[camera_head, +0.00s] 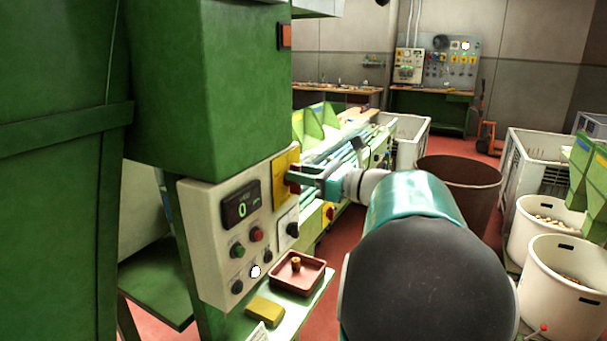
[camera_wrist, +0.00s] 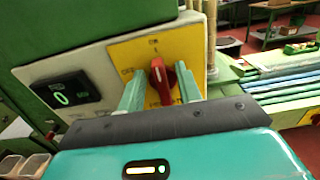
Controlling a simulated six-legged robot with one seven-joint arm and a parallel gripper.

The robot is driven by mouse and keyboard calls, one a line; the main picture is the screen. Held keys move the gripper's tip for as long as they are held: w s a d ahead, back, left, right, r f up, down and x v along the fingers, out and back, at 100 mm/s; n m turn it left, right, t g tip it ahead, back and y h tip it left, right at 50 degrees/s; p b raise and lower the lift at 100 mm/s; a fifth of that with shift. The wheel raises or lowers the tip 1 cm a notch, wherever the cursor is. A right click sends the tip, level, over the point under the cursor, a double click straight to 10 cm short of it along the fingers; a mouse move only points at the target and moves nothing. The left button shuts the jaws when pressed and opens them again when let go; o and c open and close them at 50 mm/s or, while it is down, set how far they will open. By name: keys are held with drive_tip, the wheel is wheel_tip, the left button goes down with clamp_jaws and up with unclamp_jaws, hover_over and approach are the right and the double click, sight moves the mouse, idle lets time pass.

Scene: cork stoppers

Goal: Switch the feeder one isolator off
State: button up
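The isolator is a red rotary handle (camera_wrist: 161,82) on a yellow plate (camera_wrist: 137,50) on the pale control panel. The handle stands nearly upright in the wrist view; the small lettering around it is hard to read. My gripper (camera_wrist: 159,70) is open, with one finger on each side of the handle. The right finger looks close to the handle; I cannot tell whether it touches. In the head view the yellow plate (camera_head: 286,163) is at the panel's upper right, with my gripper (camera_head: 296,178) directly in front, hiding most of the handle.
The panel (camera_head: 208,215) has a display (camera_head: 241,205) reading 0, several buttons and a black knob (camera_head: 292,229). Below, a shelf holds a red-brown tray (camera_head: 299,285) and a yellow block (camera_head: 265,309). Bins and a brown barrel (camera_head: 462,190) stand right.

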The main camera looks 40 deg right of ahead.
clamp_jaws()
drive_tip(key=shift+n, duration=0.3)
drive_tip(key=shift+s+a+f+n, duration=0.1)
drive_tip(key=shift+a+f+n, duration=0.2)
drive_tip(key=shift+n, duration=2.55)
drive_tip(key=shift+s+a+f+n, duration=0.1)
drive_tip(key=shift+a+f+n, duration=0.2)
drive_tip(key=shift+n, duration=2.6)
drive_tip(key=shift+s+a+f+n, duration=0.1)
drive_tip(key=shift+a+f+n, duration=0.15)
drive_tip(key=shift+n, duration=2.6)
drive_tip(key=shift+f, duration=0.1)
